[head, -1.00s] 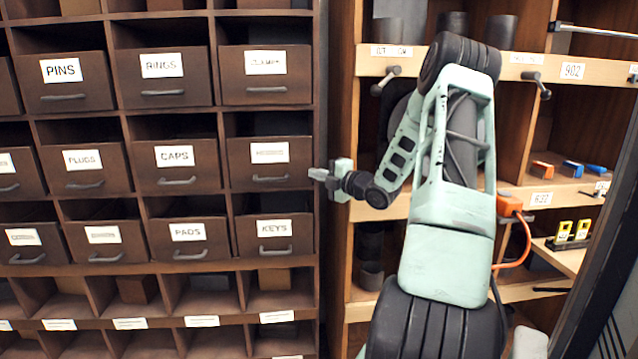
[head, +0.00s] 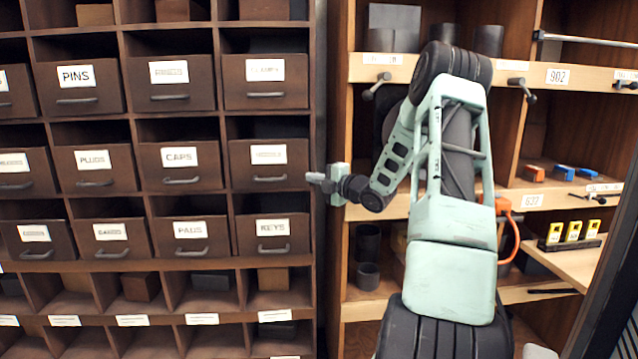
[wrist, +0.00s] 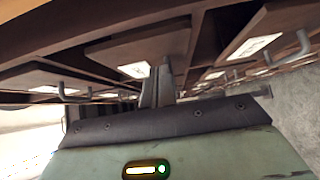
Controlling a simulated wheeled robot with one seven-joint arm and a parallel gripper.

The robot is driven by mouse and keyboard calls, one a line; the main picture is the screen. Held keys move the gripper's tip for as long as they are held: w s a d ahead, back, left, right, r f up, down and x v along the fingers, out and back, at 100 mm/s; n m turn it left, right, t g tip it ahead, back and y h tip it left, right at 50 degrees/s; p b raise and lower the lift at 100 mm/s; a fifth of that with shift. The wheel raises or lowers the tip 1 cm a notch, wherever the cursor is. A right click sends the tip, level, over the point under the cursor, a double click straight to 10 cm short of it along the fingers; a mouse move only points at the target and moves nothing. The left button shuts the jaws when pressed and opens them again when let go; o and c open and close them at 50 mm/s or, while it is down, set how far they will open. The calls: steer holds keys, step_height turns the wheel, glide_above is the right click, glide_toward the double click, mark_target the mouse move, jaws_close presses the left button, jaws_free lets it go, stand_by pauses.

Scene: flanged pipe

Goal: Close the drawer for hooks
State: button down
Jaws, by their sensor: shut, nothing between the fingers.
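The dark wooden drawer cabinet (head: 319,60) fills the left of the head view. No label there clearly reads "hooks". The right column's middle drawer (head: 240,172) has a label too blurred to read, as does the drawer above it (head: 233,95). My gripper (head: 314,178) is shut and empty at the cabinet's right edge, level with that middle drawer and pointing left. In the wrist view my gripper's fingers (wrist: 165,88) are together, with drawer fronts and handles beyond them. I cannot tell whether they touch one, or which drawer stands out.
Drawers labelled KEYS (head: 273,228), CAPS (head: 181,157) and PADS (head: 190,229) are nearby. Open cubbies (head: 210,300) run below. A lighter wooden shelf unit (head: 420,68) stands right, behind my arm, holding dark cylinders (head: 488,40) and small coloured blocks.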

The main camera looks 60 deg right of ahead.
steer(key=s+a+b, duration=0.1)
steer(key=s+b, duration=0.1)
steer(key=s, duration=0.8)
steer(key=shift+s, duration=0.2)
